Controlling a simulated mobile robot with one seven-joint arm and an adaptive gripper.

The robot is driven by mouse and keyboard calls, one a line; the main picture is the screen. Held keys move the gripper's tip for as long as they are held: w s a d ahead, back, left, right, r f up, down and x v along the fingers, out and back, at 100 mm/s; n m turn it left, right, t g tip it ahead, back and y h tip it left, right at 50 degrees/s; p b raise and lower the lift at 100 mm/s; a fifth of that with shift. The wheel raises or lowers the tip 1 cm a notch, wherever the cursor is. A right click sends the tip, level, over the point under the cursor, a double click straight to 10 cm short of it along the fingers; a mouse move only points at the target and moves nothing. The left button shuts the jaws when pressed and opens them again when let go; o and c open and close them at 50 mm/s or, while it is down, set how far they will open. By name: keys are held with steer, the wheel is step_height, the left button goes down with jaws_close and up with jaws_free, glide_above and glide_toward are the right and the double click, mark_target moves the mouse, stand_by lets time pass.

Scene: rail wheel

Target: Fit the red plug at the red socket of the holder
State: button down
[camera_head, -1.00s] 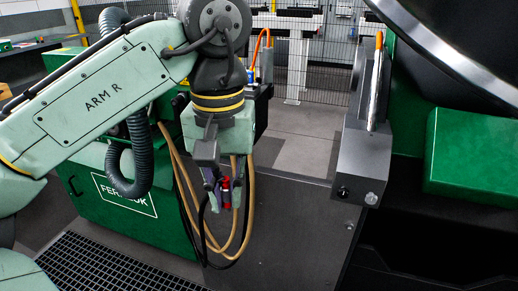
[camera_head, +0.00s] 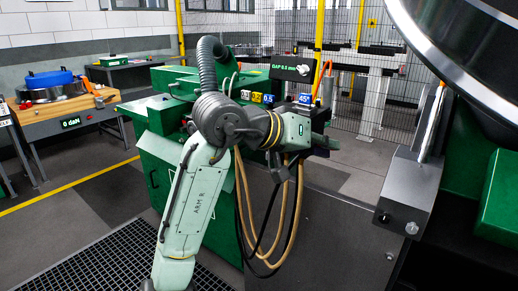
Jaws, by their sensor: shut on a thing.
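My arm rises from the lower middle and bends at the wrist. My gripper (camera_head: 318,142) is at its far end, beyond the yellow rings, pointing right and away. Its fingers are small and mostly hidden by the wrist. The red plug does not show now; a second ago it was between the fingers, and the gripper is shut. No red socket can be made out. A black box marked "GAP 0.5 mm" (camera_head: 292,72) stands just behind the wrist, above a row of coloured labels (camera_head: 259,98). I cannot tell whether this is the holder.
A large dark wheel (camera_head: 470,50) fills the upper right, above a grey metal block (camera_head: 405,195). A wooden bench (camera_head: 60,115) is at left. Floor is clear at lower left.

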steer(key=w+a+f+n+t, duration=0.2)
steer(key=w+a+t, duration=0.2)
steer(key=a, duration=0.3)
steer(key=w+a+f+n+t+y, duration=0.1)
steer(key=w+a+f+n+t, duration=0.1)
steer(key=a, duration=0.4)
steer(key=shift+w+a+f+n+t, duration=0.35)
steer(key=shift+w+t, duration=0.55)
steer(key=shift+w, duration=0.35)
steer(key=shift+p+x, duration=0.4)
steer(key=shift+x, duration=2.05)
steer(key=shift+p+x, duration=0.4)
steer(key=shift+x, duration=0.6)
steer(key=c, duration=1.6)
jaws_free()
steer(key=shift+o, duration=0.2)
